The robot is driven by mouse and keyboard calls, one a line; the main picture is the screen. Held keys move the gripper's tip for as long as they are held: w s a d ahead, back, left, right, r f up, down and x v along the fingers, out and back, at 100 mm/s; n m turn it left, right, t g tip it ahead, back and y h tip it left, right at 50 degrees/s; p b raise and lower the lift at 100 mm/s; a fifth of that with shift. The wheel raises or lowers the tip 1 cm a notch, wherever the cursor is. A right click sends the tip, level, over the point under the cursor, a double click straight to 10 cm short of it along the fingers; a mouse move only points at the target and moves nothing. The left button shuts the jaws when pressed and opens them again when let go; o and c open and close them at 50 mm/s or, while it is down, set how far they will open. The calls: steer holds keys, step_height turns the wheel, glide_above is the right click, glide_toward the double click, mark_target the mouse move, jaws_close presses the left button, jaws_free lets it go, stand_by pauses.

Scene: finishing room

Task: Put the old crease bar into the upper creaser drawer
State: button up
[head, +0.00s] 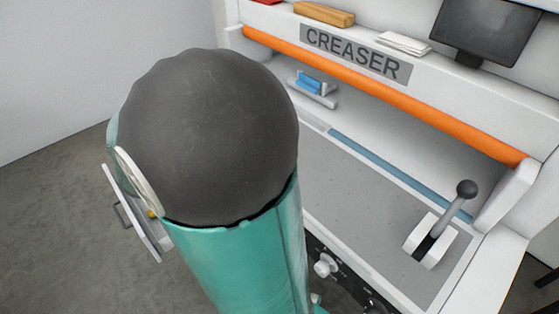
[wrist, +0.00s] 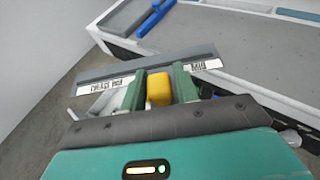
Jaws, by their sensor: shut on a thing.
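My gripper (wrist: 159,88) is shut on the yellow grip block (wrist: 159,88) of the crease bar (wrist: 150,63), a long bar with a grey upper strip and a white strip carrying dark printed labels. The bar lies crosswise beyond my fingertips in the wrist view. A pale panel with a dark handle, which looks like a pulled-out drawer front (head: 138,222), stands left of my arm. Whether the bar touches the drawer cannot be told.
The creaser (head: 355,52) has an orange bar (head: 380,92) over its grey bed (head: 370,200). A lever (head: 450,220) stands on the bed at right, and knobs (head: 325,265) line its front. A blue item (head: 309,82) sits at the back. Floor (head: 50,220) at left is clear.

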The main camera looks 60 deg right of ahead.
steer(key=s+d+r+m+g, duration=0.1)
steer(key=s+d+m+g, duration=0.35)
steer(key=s, duration=0.55)
steer(key=s+d+r+m+g, duration=0.1)
steer(key=s+d+m+g, duration=0.3)
steer(key=s, duration=0.6)
steer(key=shift+n+g+y, duration=0.25)
steer(key=shift+g+y, duration=0.05)
steer(key=shift+g, duration=0.15)
steer(key=f+x, duration=0.1)
steer(key=x, duration=0.3)
steer(key=f+x, duration=0.1)
steer(key=x, duration=0.4)
steer(key=w+a+f+x, duration=0.1)
steer(key=x, duration=0.4)
steer(key=shift+f, duration=0.1)
steer(key=shift+s+d+f, duration=0.1)
steer(key=shift+d+f, duration=0.2)
steer(key=shift+f, duration=0.15)
steer(key=shift+d+f, duration=0.15)
steer(key=shift+f, duration=1.55)
steer(key=shift+f, duration=0.15)
steer(key=o, duration=1)
